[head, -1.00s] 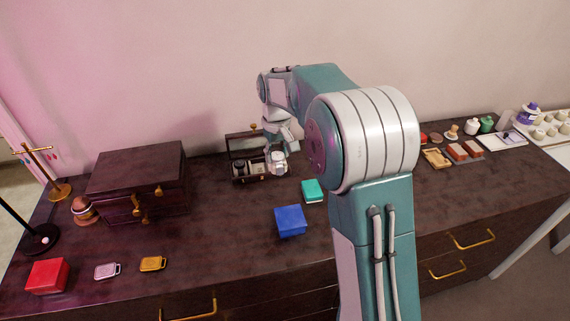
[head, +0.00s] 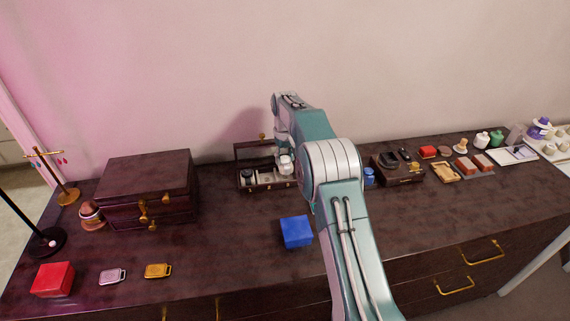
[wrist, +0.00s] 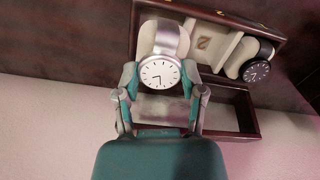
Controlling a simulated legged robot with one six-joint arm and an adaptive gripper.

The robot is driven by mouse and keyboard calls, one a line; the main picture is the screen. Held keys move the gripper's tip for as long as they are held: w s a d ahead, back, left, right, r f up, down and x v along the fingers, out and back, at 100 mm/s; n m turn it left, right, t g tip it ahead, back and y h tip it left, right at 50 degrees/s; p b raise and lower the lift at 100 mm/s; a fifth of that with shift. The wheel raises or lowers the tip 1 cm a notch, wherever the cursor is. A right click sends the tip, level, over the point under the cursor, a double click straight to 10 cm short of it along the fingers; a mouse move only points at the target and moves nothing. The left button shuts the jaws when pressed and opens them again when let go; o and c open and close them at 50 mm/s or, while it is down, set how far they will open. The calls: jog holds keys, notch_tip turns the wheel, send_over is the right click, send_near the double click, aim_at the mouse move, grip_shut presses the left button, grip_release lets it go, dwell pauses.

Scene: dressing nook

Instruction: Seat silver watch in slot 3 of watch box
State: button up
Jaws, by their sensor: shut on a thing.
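The silver watch (wrist: 160,70), with a white dial and a pale cushion in its band, is between the fingers of my gripper (wrist: 162,98) in the wrist view. My gripper is shut on it, above or at the edge of the open watch box (wrist: 258,22); I cannot tell whether the watch touches the box.
A blue box (head: 296,231) stands in front of the watch box. A large dark jewellery chest (head: 147,188) is to the left. A dark organiser tray (head: 401,176) and a small blue jar (head: 369,177) are right of my arm. The dresser's front middle is mostly clear.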

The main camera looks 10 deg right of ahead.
aim_at(285, 165)
jog(key=shift+w+f, duration=0.3)
jog(key=shift+f, duration=1.5)
jog(key=shift+f, duration=0.25)
jog(key=o, duration=1.2)
jog(key=shift+r, duration=0.1)
